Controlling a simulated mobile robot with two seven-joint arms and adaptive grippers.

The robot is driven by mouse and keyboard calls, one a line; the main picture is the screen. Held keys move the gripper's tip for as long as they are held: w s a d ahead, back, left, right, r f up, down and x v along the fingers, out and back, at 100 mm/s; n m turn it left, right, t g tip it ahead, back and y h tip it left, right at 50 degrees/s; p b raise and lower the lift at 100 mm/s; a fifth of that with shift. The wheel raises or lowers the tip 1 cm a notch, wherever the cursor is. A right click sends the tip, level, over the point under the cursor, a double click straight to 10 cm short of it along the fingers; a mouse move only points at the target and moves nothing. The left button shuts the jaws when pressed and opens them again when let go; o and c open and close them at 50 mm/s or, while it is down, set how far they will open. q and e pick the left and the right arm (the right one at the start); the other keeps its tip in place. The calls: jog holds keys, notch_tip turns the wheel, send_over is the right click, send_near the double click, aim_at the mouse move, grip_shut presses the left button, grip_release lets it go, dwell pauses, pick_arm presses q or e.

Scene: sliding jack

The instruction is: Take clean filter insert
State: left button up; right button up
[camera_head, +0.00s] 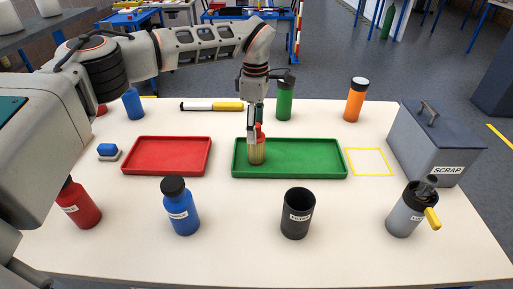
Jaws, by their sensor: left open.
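The clean filter insert appears to be the pale, ribbed cylinder with a red top (257,152), standing upright in the left part of the green tray (310,171). My left gripper (256,128) points down right over its red top, with the jaws open. The fingers overlap the red top in the picture, and I cannot tell whether they touch it. My right gripper is not in view.
A red tray (142,167) is empty. Red (79,206) and blue (180,209) bottles, a black cup (297,214) and a grey canister with a yellow handle (406,212) stand in front. A grey SCRAP box (432,150) stands right. The yellow-outlined square is clear.

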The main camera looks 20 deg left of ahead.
pick_arm(q)
jog(key=shift+s+d+f, duration=0.1)
jog(key=shift+d+f, duration=0.05)
jog(key=shift+f, duration=2.6)
jog(key=c, duration=1.2)
